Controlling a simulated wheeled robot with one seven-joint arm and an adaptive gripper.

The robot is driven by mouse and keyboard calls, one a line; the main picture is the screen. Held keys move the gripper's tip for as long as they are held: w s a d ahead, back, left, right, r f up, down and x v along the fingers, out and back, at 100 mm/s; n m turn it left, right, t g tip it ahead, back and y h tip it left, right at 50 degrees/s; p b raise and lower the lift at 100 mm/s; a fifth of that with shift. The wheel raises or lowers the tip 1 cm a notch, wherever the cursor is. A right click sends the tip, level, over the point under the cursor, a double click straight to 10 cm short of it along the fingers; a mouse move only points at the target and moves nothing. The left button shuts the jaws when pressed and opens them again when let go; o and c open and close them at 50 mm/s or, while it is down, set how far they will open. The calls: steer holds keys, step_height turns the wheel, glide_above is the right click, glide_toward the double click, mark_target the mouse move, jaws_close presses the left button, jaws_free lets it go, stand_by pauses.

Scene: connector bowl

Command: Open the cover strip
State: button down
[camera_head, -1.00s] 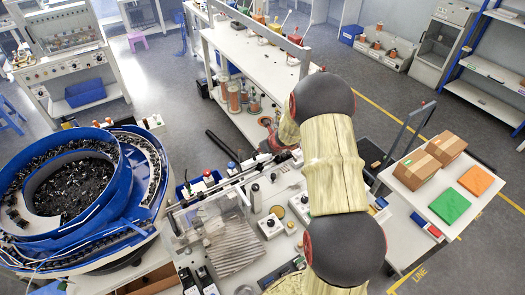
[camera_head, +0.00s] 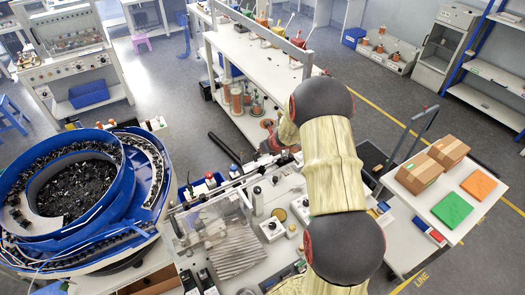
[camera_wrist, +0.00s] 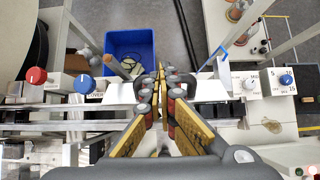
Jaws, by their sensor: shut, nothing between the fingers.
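In the wrist view my gripper (camera_wrist: 160,78) is shut, with nothing between its fingertips. It is over a long pale horizontal rail, to the right of a red knob (camera_wrist: 36,75) and a blue knob (camera_wrist: 84,84). A small label that seems to read "COVER" sits by the blue knob. Which strip is the cover strip I cannot tell; the fingers hide part of the rails. Contact between the fingertips and the rail is unclear. In the head view the red knob (camera_head: 210,178) and blue knob (camera_head: 233,168) stand on the bench machine, left of my arm.
A blue bin (camera_wrist: 129,46) lies beyond the rail. A panel with white and blue dials (camera_wrist: 265,82) is to the right. A big blue bowl feeder (camera_head: 135,205) stands left of the bench. A cart with boxes (camera_head: 432,165) is at the right.

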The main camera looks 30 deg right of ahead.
steer(key=shift+w, duration=0.6)
stand_by(1.0)
stand_by(0.5)
